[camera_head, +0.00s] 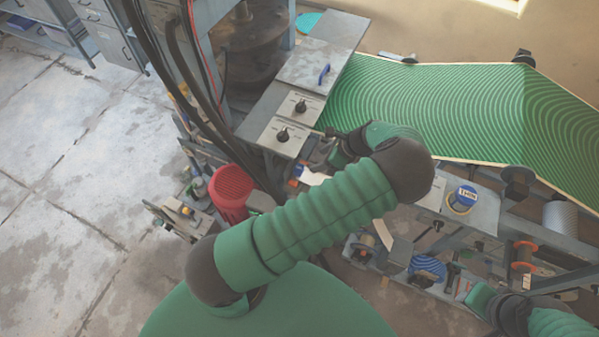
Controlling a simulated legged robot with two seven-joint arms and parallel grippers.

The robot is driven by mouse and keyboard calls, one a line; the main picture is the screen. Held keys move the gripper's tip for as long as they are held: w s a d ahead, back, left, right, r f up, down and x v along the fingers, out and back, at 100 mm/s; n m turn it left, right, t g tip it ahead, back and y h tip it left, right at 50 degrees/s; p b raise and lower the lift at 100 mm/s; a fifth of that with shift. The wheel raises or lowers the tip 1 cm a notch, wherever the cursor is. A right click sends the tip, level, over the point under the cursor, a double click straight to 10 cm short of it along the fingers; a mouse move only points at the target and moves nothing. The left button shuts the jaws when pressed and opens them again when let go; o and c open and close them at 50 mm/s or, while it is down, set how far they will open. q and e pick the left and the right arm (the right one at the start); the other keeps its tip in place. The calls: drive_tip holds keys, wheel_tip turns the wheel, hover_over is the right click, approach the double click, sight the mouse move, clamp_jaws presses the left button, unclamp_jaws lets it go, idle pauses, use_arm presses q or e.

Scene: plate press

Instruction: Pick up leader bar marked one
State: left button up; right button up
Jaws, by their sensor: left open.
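I cannot make out any bar with a readable mark of one in this view. My left arm crosses the middle of the picture and bends back at its elbow. My left gripper (320,163) is open, small and partly hidden, just below the panel with the dark knobs. A small white piece (312,176) shows right beside it; I cannot tell what it is or whether they touch. My right arm shows at the lower right edge; its gripper (478,300) is hard to make out.
A green patterned sheet (440,108) lies on the press at the upper right. A grey control panel (284,135) with knobs stands left of it. A red motor-like cylinder (231,188) and dark hoses stand at the left. A blue-labelled roll (463,198) sits at right. Concrete floor is clear at left.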

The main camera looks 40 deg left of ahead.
use_arm(q)
drive_tip(key=b, duration=0.3)
approach(299, 167)
drive_tip(key=f, duration=0.2)
drive_tip(key=shift+w+a+f+b, duration=0.15)
drive_tip(key=shift+a+f+b, duration=0.2)
drive_tip(key=shift+a+f, duration=0.6)
drive_tip(key=f+b, duration=0.1)
drive_tip(key=s+a+f+b, duration=0.1)
drive_tip(key=a+f+b, duration=0.1)
drive_tip(key=shift+s+b, duration=0.35)
drive_tip(key=shift+s+a+f, duration=0.15)
drive_tip(key=shift+f, duration=0.05)
drive_tip(key=shift+a, duration=0.1)
drive_tip(key=shift+c, duration=1.4)
drive_tip(key=shift+a, duration=0.1)
drive_tip(key=c, duration=0.7)
drive_tip(key=shift+c, duration=1.3)
clamp_jaws()
use_arm(e)
drive_tip(key=s+x, duration=0.1)
drive_tip(key=x, duration=0.8)
drive_tip(key=shift+a+f, duration=0.35)
